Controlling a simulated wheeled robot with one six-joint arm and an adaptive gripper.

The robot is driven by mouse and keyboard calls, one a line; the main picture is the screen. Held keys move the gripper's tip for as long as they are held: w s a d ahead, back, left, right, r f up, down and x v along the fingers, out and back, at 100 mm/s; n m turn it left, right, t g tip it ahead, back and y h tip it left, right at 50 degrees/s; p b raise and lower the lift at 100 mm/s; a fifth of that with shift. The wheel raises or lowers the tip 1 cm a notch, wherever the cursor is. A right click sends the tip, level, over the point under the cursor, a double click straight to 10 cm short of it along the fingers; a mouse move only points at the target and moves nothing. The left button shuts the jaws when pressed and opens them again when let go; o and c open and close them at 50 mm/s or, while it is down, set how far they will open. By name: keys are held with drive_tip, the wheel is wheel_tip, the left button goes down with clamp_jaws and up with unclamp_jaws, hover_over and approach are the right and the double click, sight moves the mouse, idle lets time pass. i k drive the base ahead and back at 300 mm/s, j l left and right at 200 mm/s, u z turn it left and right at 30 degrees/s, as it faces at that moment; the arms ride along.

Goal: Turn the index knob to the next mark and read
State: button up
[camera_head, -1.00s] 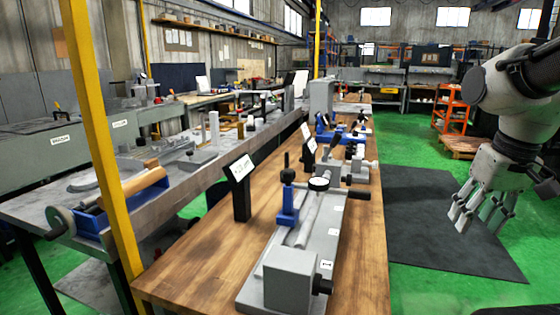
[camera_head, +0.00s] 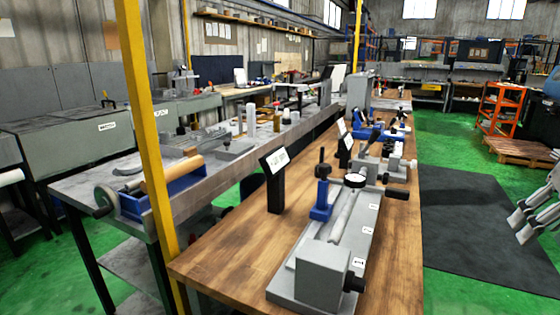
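A grey bench fixture stands on the wooden table. It has a grey block (camera_head: 322,272) at the near end, with a black knob (camera_head: 354,283) on its right side. A round dial gauge (camera_head: 355,181) with a pale face sits beside a blue post (camera_head: 321,201), above a light rod. A black handle (camera_head: 397,193) sticks out at the far right end. I cannot tell which of the two black parts is the index knob, and the dial reading is too small to read. My gripper (camera_head: 535,215) is at the right edge, partly cut off, fingers apart and empty, away from the fixture.
Small numbered labels (camera_head: 368,231) run along the fixture's right side. A black stand (camera_head: 275,190) with a white card is left of it. More fixtures (camera_head: 378,133) stand farther back. A yellow post (camera_head: 150,140) rises at left. The dark floor mat (camera_head: 470,235) is clear.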

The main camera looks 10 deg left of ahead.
sight(352, 282)
drive_tip(key=k+l+u, duration=0.9)
drive_tip(key=k, duration=0.1)
